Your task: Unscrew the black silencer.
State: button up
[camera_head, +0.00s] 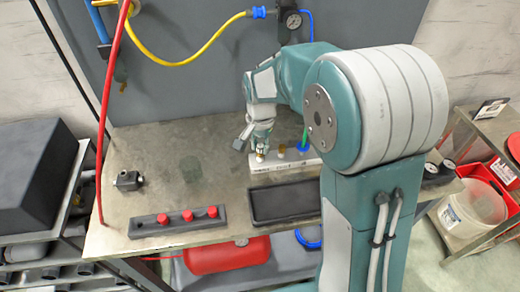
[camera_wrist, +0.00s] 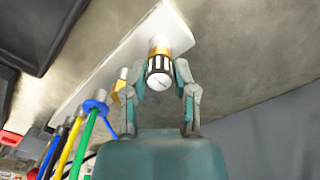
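The black silencer (camera_wrist: 159,72), with pale slots and a pale round end, stands on a brass base on the white block (camera_wrist: 110,68) in the wrist view. My gripper (camera_wrist: 157,80) has its two teal-grey fingers on either side of the silencer. A gap shows on the left; whether the right finger touches cannot be told. The fingers look apart and open. In the head view my gripper (camera_head: 261,137) points down over the left end of the white block (camera_head: 250,168). There the silencer is small and mostly hidden by the fingers.
Beside it on the block are a brass fitting (camera_head: 281,150) and a blue ring (camera_head: 303,150) with a green hose. A black tray (camera_head: 285,203) and a dark rack with red caps (camera_head: 178,221) lie in front. A dark fitting (camera_head: 128,180) lies left on the bench.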

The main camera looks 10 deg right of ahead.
grip_shut()
jog(key=n, duration=1)
jog(key=shift+n, duration=0.4)
jog(key=n, duration=0.4)
jog(key=shift+s, duration=0.1)
jog(key=n, duration=1)
jog(key=shift+a+n, duration=0.1)
jog(key=shift+n, duration=0.2)
jog(key=o, duration=0.6)
grip_release()
